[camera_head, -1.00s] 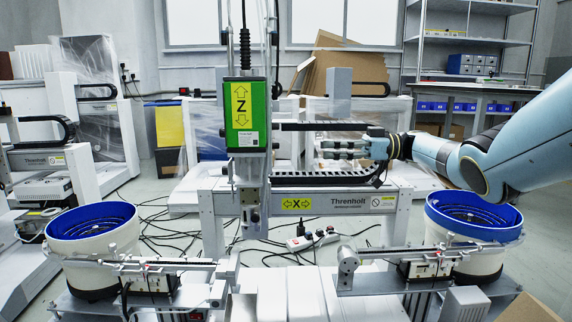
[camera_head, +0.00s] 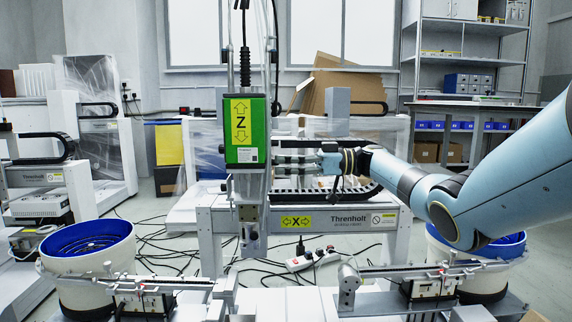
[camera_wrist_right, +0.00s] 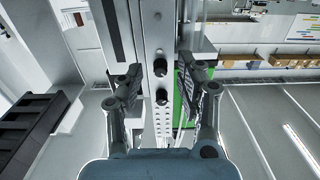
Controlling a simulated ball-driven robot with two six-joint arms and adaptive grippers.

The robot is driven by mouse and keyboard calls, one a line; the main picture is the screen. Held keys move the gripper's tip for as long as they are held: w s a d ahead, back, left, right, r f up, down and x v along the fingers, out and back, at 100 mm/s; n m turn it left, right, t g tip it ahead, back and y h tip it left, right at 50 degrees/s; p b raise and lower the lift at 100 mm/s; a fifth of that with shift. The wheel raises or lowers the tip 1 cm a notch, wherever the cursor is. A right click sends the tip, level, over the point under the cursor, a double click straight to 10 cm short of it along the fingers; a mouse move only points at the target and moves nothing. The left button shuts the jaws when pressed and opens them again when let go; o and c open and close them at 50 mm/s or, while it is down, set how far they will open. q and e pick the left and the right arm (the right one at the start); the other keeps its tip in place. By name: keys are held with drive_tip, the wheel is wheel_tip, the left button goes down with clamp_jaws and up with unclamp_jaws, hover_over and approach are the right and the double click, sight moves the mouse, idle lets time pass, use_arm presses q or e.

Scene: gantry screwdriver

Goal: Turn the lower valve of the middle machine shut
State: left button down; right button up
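The middle machine has a green Z-axis box (camera_head: 246,128) on its upright column, above its beam (camera_head: 325,220). My right gripper (camera_head: 290,158) reaches in from the right beside the column, just behind the box's lower right edge. In the right wrist view, two small round black knobs (camera_wrist_right: 161,82) stand on the metal column face. They look like the valves; which is the lower one I cannot tell. The open right gripper (camera_wrist_right: 165,88) has one finger on each side of the column, with the knobs in the gap. No contact with a knob is visible. My left gripper is not in view.
A black cable chain (camera_head: 325,193) runs along the beam under my right gripper. Blue-lined feeder bowls stand at the left (camera_head: 90,262) and right (camera_head: 490,262). Cables and a power strip (camera_head: 312,260) lie on the floor. A similar machine (camera_head: 40,170) stands at the left.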

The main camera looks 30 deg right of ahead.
clamp_jaws()
